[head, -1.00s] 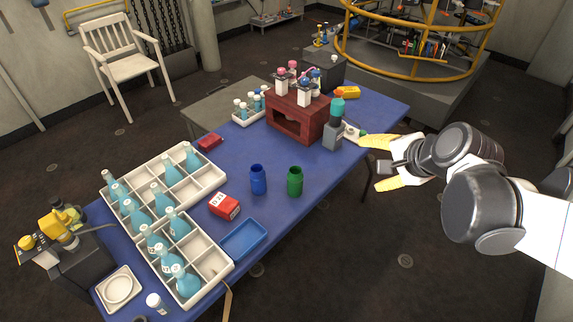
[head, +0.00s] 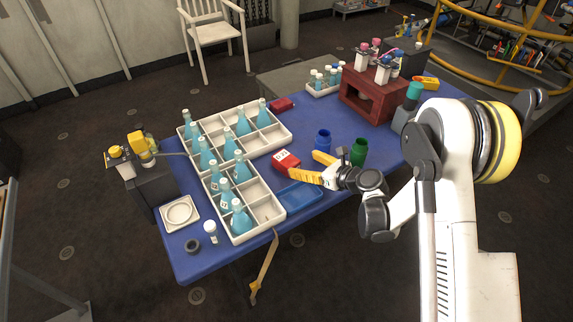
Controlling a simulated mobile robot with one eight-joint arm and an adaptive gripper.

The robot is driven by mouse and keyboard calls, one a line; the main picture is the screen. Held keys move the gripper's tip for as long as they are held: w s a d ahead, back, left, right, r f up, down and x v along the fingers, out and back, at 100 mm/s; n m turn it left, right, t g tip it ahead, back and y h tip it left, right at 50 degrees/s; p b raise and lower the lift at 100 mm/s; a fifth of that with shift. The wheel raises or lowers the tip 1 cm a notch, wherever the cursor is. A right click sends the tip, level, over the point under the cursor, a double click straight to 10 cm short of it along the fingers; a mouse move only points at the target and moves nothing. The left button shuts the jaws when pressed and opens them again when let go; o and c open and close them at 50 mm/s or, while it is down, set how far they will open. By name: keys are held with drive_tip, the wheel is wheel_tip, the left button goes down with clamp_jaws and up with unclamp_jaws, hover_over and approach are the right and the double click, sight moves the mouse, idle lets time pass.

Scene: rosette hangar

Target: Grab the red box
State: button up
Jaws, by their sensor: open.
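The red box (head: 285,161) with white lettering lies on the blue table (head: 350,122), between the white divided trays and the blue jar. My gripper (head: 311,166) has yellow fingers and is open and empty. It comes from the right, with its fingertips just right of the red box. One finger points to the box's far side. The other is on its near side and overlaps its lower right edge in the picture. I cannot tell whether it touches. A smaller, darker red box (head: 281,104) lies farther back.
A blue jar (head: 323,139) and a green jar (head: 359,151) stand close to my gripper. A blue tray (head: 297,198) lies nearer. White divided trays (head: 268,206) with blue flasks are at left. A dark red stand (head: 374,102) with bottles is at the back right.

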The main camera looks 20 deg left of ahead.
sight(289, 161)
drive_tip(key=b+x, duration=0.1)
drive_tip(key=x, duration=0.3)
drive_tip(key=shift+s+f, duration=0.1)
drive_tip(key=b+x, duration=0.1)
drive_tip(key=x, duration=0.1)
drive_tip(key=b+x, duration=0.1)
drive_tip(key=x, duration=0.1)
drive_tip(key=shift+s+a+f+b, duration=0.2)
drive_tip(key=shift+s+a+b, duration=0.05)
drive_tip(key=shift+s+b, duration=0.05)
drive_tip(key=shift+w+a, duration=0.2)
drive_tip(key=shift+a, duration=0.05)
drive_tip(key=c, duration=1.4)
